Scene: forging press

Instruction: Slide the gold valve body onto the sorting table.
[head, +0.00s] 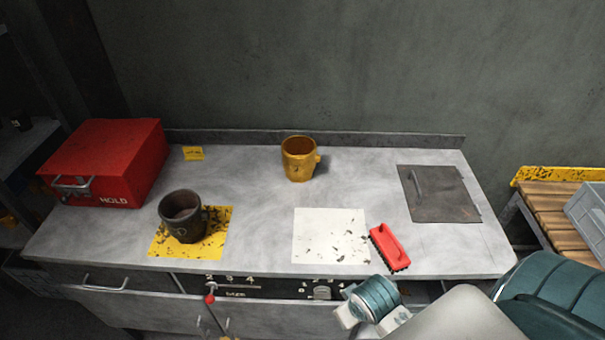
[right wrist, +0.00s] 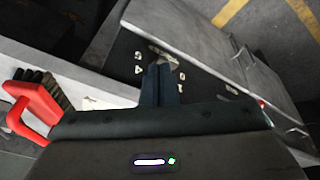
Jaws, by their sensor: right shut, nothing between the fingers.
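The gold valve body (head: 299,160) is a cup-like piece with a hollow top and a small stub on its right side. It stands upright on the grey bench top (head: 265,205), near the back edge. My right gripper (right wrist: 161,84) is shut and empty, low in front of the bench by the dark numbered panel (head: 270,287), well apart from the valve body. My left gripper is in neither view. I cannot tell for sure which surface is the sorting table; a slatted wooden table (head: 558,208) with a yellow edge stands at the right.
A dark pot (head: 182,216) stands on a yellow mat (head: 219,218), beside a red mold box (head: 105,160). A white sheet (head: 325,228), a red brush (head: 388,246) and a dark hatch (head: 439,193) lie rightward. A grey crate (head: 590,215) occupies part of the wooden table.

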